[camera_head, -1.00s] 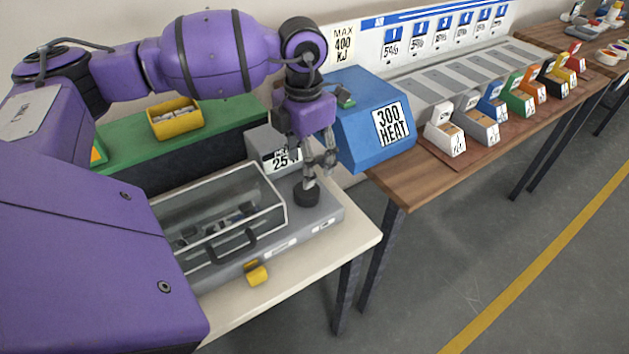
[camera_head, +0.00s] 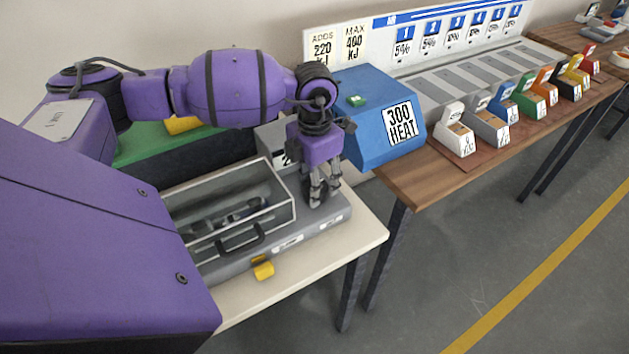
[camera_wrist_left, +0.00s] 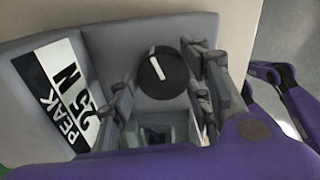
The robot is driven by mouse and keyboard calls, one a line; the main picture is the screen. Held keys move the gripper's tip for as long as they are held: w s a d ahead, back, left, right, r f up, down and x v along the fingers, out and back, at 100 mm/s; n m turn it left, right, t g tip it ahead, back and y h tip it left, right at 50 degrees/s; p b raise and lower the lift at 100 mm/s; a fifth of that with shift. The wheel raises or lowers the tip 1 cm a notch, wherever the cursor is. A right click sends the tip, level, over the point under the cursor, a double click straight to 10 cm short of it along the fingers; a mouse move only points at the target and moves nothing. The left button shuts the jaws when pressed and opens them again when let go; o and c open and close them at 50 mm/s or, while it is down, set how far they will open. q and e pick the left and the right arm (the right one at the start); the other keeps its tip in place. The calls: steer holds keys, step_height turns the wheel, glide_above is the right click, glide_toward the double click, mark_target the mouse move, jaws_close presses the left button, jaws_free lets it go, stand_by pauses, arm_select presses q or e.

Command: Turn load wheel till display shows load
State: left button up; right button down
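The load wheel is a black round knob (camera_wrist_left: 160,76) with a white pointer line, on the grey tester (camera_head: 338,212). In the head view my left gripper (camera_head: 321,200) points down over the knob and largely hides it. In the left wrist view the gripper's fingers stand apart on either side of the knob; I cannot tell whether they touch it. The display is a grey panel (camera_wrist_left: 100,75) whose label (camera_wrist_left: 68,98) reads PEAK 25 N. In the head view my arm partly covers it. My right gripper is not in view.
A clear-sided cover with a black handle (camera_head: 240,240) sits on the tester, left of the knob. A yellow piece (camera_head: 263,270) lies at its front. A blue 300 HEAT box (camera_head: 385,125) stands close to the right on a wooden table (camera_head: 400,185).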

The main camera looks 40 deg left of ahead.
arm_select(q)
steer(key=c, duration=0.6)
steer(key=shift+m, duration=0.3)
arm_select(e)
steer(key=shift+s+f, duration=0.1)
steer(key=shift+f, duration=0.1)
arm_select(q)
steer(key=m+b, duration=0.1)
steer(key=m, duration=0.1)
steer(key=shift+w+m, duration=0.1)
steer(key=shift+m, duration=0.2)
steer(key=m+b, duration=0.1)
steer(key=m, duration=0.2)
steer(key=shift+b, duration=0.35)
steer(key=m+b, duration=0.1)
steer(key=m, duration=0.1)
steer(key=shift+w+m, duration=0.1)
steer(key=shift+m, duration=0.2)
steer(key=shift+r+m, duration=0.1)
steer(key=shift+m, duration=0.2)
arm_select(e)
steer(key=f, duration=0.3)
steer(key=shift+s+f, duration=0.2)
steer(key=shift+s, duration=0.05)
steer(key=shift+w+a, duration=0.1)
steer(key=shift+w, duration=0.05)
